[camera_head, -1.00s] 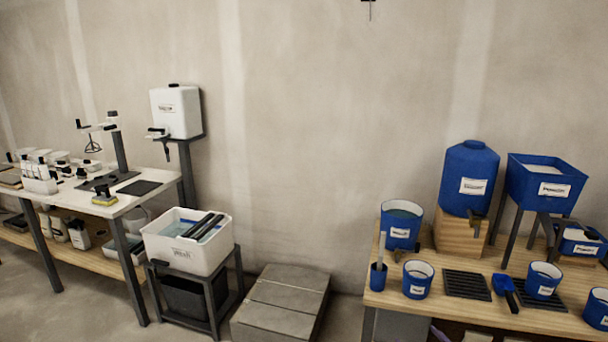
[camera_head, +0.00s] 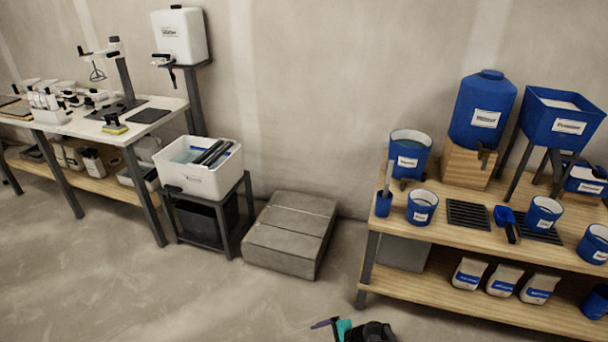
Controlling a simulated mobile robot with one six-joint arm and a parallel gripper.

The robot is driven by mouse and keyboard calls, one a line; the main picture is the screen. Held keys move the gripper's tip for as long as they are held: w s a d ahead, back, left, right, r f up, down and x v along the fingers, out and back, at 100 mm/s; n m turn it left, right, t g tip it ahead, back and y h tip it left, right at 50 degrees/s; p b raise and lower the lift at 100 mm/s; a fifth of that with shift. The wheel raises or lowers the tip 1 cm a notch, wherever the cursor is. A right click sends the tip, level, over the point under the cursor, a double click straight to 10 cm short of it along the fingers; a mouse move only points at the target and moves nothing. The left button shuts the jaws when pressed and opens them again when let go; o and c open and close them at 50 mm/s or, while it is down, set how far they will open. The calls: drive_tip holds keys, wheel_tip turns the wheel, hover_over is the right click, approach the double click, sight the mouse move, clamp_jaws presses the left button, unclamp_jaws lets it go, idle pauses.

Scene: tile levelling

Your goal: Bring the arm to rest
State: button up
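What appears to be the end of my arm, with my gripper (camera_head: 338,326), shows at the bottom edge, right of the middle. It is a black body with a teal part and a dark purple part pointing left. It is cut off by the frame, so I cannot tell whether the fingers are open or shut, or whether anything is held. It appears over the bare floor, in front of the right bench, apart from the benches in the picture.
A wooden bench (camera_head: 432,228) with blue tubs and hoppers stands at right, with white bags on its lower shelf. A stack of grey slabs (camera_head: 290,236) lies mid-floor. A white water tub (camera_head: 199,181) on a stand and a white-topped table (camera_head: 165,104) are at left. The front floor is clear.

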drive_tip(key=s+f+n+g+h, duration=0.25)
drive_tip(key=s+n, duration=0.25)
drive_tip(key=s, duration=0.5)
drive_tip(key=s+d+n+g+h, duration=0.5)
drive_tip(key=s+d+n, duration=0.4)
drive_tip(key=s+d, duration=0.2)
drive_tip(key=shift+s+r, duration=0.25)
drive_tip(key=shift+s, duration=0.4)
drive_tip(key=shift+g, duration=0.25)
